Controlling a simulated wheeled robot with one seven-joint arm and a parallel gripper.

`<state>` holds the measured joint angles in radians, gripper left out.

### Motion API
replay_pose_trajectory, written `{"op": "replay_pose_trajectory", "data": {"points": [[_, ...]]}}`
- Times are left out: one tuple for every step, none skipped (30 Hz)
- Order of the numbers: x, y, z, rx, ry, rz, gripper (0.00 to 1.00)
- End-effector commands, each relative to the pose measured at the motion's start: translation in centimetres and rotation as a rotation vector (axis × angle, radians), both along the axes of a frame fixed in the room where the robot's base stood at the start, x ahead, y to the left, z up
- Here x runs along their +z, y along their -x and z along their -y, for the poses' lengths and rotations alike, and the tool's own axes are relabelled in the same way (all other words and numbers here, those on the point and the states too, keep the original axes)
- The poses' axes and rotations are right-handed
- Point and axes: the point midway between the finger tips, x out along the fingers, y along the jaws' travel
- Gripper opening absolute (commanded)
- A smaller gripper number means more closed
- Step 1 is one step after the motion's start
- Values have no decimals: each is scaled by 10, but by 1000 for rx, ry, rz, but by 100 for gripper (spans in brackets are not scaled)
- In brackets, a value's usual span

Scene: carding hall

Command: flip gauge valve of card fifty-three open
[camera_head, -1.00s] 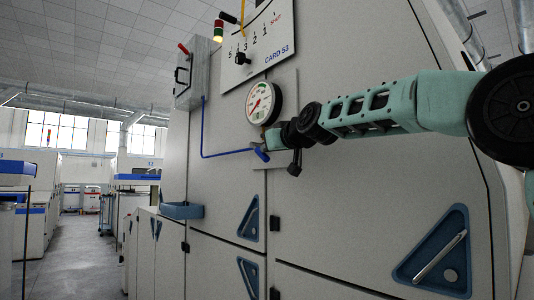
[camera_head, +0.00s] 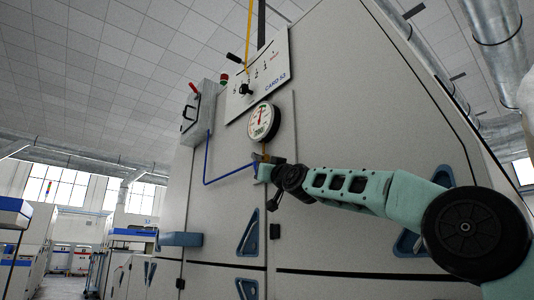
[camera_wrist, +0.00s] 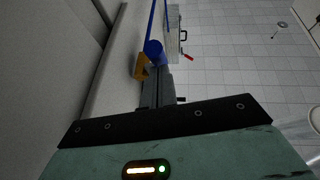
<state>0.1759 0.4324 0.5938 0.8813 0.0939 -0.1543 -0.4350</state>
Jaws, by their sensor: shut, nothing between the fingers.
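The round white gauge (camera_head: 263,122) is on the card's front panel, below the plate marked CARD 53 (camera_head: 262,80). Its needle points about upward. A small brass valve part (camera_head: 261,157) shows beneath the gauge, also seen as an orange-brass piece (camera_wrist: 142,67) in the wrist view. A blue cylindrical part (camera_wrist: 154,48) lies beyond the fingertips there; I cannot tell whether it is the valve's handle. My gripper (camera_head: 261,170) is shut and empty, just below the gauge at the valve. Its fingers (camera_wrist: 158,85) are close to the brass piece; contact is unclear.
A thin blue tube (camera_head: 206,160) runs down the panel and across to the valve. A grey box with a red-tipped lever (camera_head: 194,110) stands to the left. A blue tray (camera_head: 181,239) sticks out lower left. An open aisle (camera_head: 75,283) runs at far left.

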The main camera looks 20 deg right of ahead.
Motion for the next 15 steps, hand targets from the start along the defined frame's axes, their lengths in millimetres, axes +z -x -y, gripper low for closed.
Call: {"op": "replay_pose_trajectory", "data": {"points": [[-13, -4, -2, 2, -15, 27, 0], [-13, -5, -2, 2, -23, 49, 0], [-15, -7, -3, 2, -35, 76, 0], [-15, -9, -3, 2, -44, 97, 0], [-16, -10, -4, 2, -52, 118, 0], [-16, -12, -5, 2, -63, 146, 0], [-17, -14, -5, 2, -71, 164, 0], [-17, -15, -6, 1, -78, 183, 0], [-17, -16, -7, 2, -88, 207, 0], [-17, -17, -8, 2, -94, 222, 0], [-16, -17, -8, 2, -99, 234, 0], [-16, -18, -8, 1, -96, 232, 0], [-16, -19, -8, 1, -96, 231, 0], [-17, -20, -9, 1, -95, 230, 0], [-17, -21, -9, 1, -95, 229, 0]]}}
